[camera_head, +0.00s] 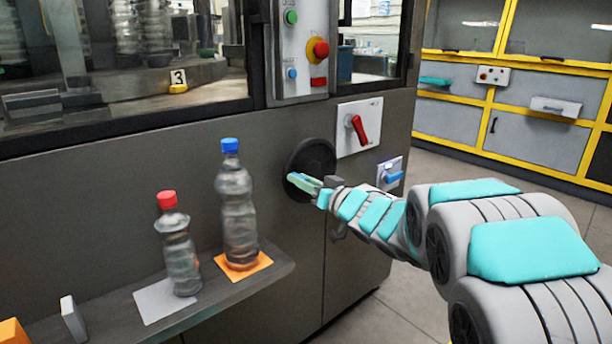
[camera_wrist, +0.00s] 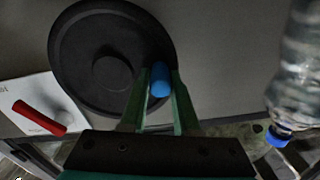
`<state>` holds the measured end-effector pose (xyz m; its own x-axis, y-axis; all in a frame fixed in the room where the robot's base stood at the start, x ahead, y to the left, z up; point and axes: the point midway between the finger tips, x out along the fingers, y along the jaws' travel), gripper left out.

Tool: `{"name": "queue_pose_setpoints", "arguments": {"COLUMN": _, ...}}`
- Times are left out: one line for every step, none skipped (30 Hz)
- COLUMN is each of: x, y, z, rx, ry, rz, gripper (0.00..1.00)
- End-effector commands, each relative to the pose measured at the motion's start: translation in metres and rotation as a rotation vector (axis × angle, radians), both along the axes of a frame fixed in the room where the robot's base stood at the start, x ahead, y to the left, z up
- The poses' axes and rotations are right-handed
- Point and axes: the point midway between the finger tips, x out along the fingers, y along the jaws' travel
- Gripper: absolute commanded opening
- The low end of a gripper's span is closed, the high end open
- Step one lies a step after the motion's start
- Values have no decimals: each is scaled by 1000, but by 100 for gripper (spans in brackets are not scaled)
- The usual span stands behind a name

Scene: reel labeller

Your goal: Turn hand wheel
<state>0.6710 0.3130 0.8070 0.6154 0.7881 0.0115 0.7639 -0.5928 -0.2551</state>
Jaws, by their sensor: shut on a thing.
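The hand wheel (camera_head: 313,160) is a black disc on the grey front panel of the machine, to the right of the bottles in the head view. In the wrist view the wheel (camera_wrist: 72,55) shows a round central hub and a blue handle (camera_wrist: 160,80) near its rim. My gripper (camera_head: 305,184) reaches the wheel's lower part from the right. In the wrist view the two green fingers of my gripper (camera_wrist: 159,95) stand on either side of the blue handle and are shut on it. In the head view the handle is hidden by the fingers.
A red lever (camera_head: 357,129) on a white plate is above right of the wheel. A blue switch (camera_head: 392,177) is further right. Bottles with a red cap (camera_head: 180,245) and a blue cap (camera_head: 236,205) stand on a shelf (camera_head: 225,291) at left.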

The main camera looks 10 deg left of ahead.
Motion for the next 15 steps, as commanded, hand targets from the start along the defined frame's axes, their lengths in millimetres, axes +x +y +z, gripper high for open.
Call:
{"name": "queue_pose_setpoints", "arguments": {"x": -2, "y": 0, "z": -4, "rx": -5, "ry": 8, "rz": 0, "gripper": 0}}
{"name": "queue_pose_setpoints", "arguments": {"x": -2, "y": 0, "z": -5, "rx": -6, "ry": 9, "rz": 1, "gripper": 0}}
{"name": "queue_pose_setpoints", "arguments": {"x": -2, "y": 0, "z": -6, "rx": -6, "ry": 10, "rz": 1, "gripper": 0}}
{"name": "queue_pose_setpoints", "arguments": {"x": -2, "y": 0, "z": -7, "rx": -6, "ry": 11, "rz": 1, "gripper": 0}}
{"name": "queue_pose_setpoints", "arguments": {"x": -2, "y": 0, "z": -8, "rx": -7, "ry": 12, "rz": 0, "gripper": 0}}
{"name": "queue_pose_setpoints", "arguments": {"x": -2, "y": 0, "z": -9, "rx": -9, "ry": 13, "rz": 1, "gripper": 0}}
{"name": "queue_pose_setpoints", "arguments": {"x": -2, "y": 0, "z": -9, "rx": -10, "ry": 14, "rz": 1, "gripper": 0}}
{"name": "queue_pose_setpoints", "arguments": {"x": -2, "y": 0, "z": -10, "rx": -10, "ry": 14, "rz": 1, "gripper": 0}}
{"name": "queue_pose_setpoints", "arguments": {"x": -2, "y": 0, "z": -10, "rx": -11, "ry": 15, "rz": 2, "gripper": 0}}
{"name": "queue_pose_setpoints", "arguments": {"x": -2, "y": 0, "z": -11, "rx": -11, "ry": 15, "rz": 2, "gripper": 0}}
{"name": "queue_pose_setpoints", "arguments": {"x": -2, "y": 0, "z": -11, "rx": -11, "ry": 15, "rz": 1, "gripper": 33}}
{"name": "queue_pose_setpoints", "arguments": {"x": -2, "y": 0, "z": -10, "rx": -11, "ry": 15, "rz": 1, "gripper": 37}}
{"name": "queue_pose_setpoints", "arguments": {"x": -2, "y": 0, "z": -10, "rx": -11, "ry": 15, "rz": 1, "gripper": 40}}
{"name": "queue_pose_setpoints", "arguments": {"x": -2, "y": 0, "z": -10, "rx": -11, "ry": 15, "rz": 1, "gripper": 44}}
{"name": "queue_pose_setpoints", "arguments": {"x": -2, "y": 0, "z": -9, "rx": -10, "ry": 14, "rz": 1, "gripper": 48}}
